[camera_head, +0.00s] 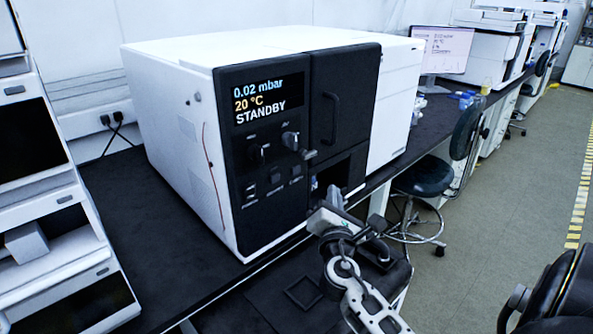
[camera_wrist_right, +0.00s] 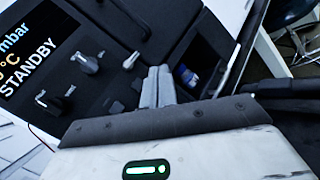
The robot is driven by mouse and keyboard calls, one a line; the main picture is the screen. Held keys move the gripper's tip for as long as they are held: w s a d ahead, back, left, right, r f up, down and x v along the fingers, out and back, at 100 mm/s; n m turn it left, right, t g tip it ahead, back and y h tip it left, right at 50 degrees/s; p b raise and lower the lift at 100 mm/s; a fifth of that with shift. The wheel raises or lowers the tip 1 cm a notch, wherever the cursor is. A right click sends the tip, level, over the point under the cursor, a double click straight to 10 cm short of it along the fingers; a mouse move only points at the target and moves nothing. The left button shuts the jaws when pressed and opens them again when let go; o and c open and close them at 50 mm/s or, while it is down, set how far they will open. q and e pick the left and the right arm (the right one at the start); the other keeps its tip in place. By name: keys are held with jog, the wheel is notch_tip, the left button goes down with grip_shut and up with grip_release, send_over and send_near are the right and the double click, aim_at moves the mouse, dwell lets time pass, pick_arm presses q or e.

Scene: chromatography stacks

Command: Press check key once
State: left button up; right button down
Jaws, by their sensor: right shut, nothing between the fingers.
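A white instrument (camera_head: 205,150) with a black front panel (camera_head: 225,135) stands on the dark bench. Its display (camera_head: 262,101) reads 0.02 mbar, 20 °C, STANDBY, and it also shows in the right wrist view (camera_wrist_right: 30,50). My right gripper (camera_head: 322,196) is shut and empty, to the right of the keys near the lower opening. In the right wrist view its fingers (camera_wrist_right: 158,76) are together and point toward the panel. My left gripper is out of view.
The dark opening (camera_head: 345,172) holds a small blue-and-white item (camera_wrist_right: 187,75). A black door with a handle (camera_head: 330,118) is above it. The knobs (camera_head: 290,140) stick out from the panel. A white stacked unit (camera_head: 50,200) stands at left, with clear bench between. A stool (camera_head: 423,180) stands behind.

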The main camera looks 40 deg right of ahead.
aim_at(296, 170)
pick_arm(q)
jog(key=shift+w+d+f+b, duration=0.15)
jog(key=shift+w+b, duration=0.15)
jog(key=shift+b, duration=0.55)
pick_arm(e)
jog(key=w, duration=0.8)
jog(key=shift+w+a, duration=0.3)
jog(key=shift+a, duration=0.05)
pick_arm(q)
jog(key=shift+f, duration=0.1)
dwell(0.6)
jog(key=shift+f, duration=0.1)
pick_arm(e)
jog(key=shift+w, duration=0.15)
jog(key=shift+w, duration=0.3)
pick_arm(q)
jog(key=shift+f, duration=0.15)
pick_arm(e)
jog(key=shift+w+a, duration=0.1)
jog(key=shift+w, duration=0.25)
dwell(0.4)
jog(key=shift+s, duration=0.15)
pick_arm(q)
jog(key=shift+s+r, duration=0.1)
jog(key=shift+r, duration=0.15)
pick_arm(e)
jog(key=shift+s, duration=0.65)
